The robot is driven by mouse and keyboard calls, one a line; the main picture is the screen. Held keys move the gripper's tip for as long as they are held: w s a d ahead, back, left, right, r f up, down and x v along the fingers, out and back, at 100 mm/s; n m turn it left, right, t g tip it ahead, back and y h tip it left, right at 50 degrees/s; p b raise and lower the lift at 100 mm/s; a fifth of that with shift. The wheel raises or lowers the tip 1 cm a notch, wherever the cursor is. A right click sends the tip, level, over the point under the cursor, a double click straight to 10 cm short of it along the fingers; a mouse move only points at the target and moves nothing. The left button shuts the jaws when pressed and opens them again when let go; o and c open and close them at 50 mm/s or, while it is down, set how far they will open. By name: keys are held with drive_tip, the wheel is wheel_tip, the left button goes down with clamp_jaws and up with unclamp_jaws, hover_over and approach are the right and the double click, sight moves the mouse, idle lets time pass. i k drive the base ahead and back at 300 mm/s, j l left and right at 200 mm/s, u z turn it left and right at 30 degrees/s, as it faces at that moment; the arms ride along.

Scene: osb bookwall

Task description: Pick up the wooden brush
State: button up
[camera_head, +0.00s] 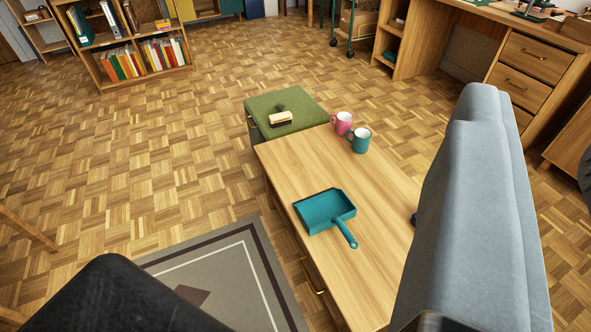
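The wooden brush (281,117) is small, with a pale wooden body and a dark lower edge. It lies on top of a green upholstered stool (309,103), near its front left, in the upper middle of the view. My gripper (300,312) shows only as two dark, blurred-edged shapes at the bottom, a large one on the left and a small one on the right. They stand wide apart with nothing held between them. The brush is well ahead of the gripper, beyond a low wooden table.
The low wooden table (375,190) bears a teal dustpan (322,211), a pink mug (341,123) and a teal mug (360,141). A grey-blue padded backrest (468,210) blocks the right. Parquet floor (170,150) is open on the left, with a rug (215,262) nearer.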

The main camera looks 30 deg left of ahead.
sight(281, 119)
drive_tip(key=i+j, duration=0.2)
drive_tip(key=j, duration=0.2)
drive_tip(key=i+j, duration=0.45)
drive_tip(key=j, duration=0.3)
drive_tip(key=i+j, duration=0.25)
drive_tip(key=j, duration=0.15)
drive_tip(key=i+j, duration=0.2)
drive_tip(key=j, duration=0.15)
drive_tip(key=i+j, duration=0.25)
drive_tip(key=j, duration=0.15)
drive_tip(key=i+j, duration=0.2)
drive_tip(key=j, duration=0.2)
drive_tip(key=i+j, duration=0.25)
drive_tip(key=j+z, duration=0.05)
drive_tip(key=j, duration=0.05)
